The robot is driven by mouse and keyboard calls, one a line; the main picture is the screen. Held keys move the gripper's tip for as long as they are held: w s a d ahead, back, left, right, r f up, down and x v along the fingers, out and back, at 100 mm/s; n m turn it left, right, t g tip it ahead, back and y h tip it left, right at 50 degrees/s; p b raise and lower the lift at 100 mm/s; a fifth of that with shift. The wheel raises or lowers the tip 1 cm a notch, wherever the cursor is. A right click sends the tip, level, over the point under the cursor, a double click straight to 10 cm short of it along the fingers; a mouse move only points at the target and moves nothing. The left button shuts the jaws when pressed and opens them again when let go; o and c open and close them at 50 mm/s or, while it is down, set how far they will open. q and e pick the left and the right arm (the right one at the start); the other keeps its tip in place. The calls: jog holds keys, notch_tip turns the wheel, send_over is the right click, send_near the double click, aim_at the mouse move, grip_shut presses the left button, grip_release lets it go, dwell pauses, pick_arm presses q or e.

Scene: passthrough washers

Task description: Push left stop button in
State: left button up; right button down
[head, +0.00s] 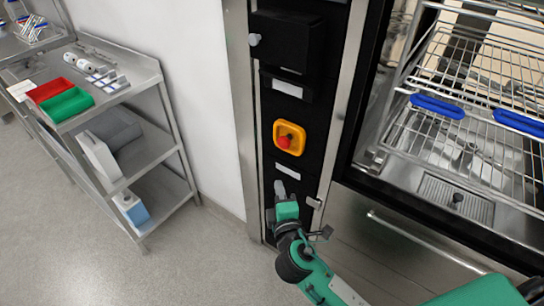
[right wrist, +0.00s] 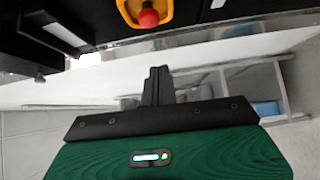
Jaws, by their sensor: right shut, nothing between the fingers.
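The stop button is a red knob (head: 284,142) on a yellow square housing (head: 296,130), set in the black panel left of the washer opening. In the right wrist view the red knob (right wrist: 149,18) and yellow housing (right wrist: 128,9) are at the top edge, partly cut off. My right gripper (head: 280,187) is shut and empty, below the button in the head view and apart from it. Its closed fingers (right wrist: 157,74) point up the picture toward the button in the right wrist view. My left gripper is not in view.
The washer chamber with wire racks (head: 450,130) and blue handles (head: 437,106) is open at right. A drawer handle (head: 415,237) is below it. A steel cart (head: 130,95) with red and green bins (head: 67,105) stands at left. Floor between is clear.

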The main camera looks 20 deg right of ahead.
aim_at(288, 139)
jog(key=shift+a+r, duration=0.1)
jog(key=shift+r, duration=0.45)
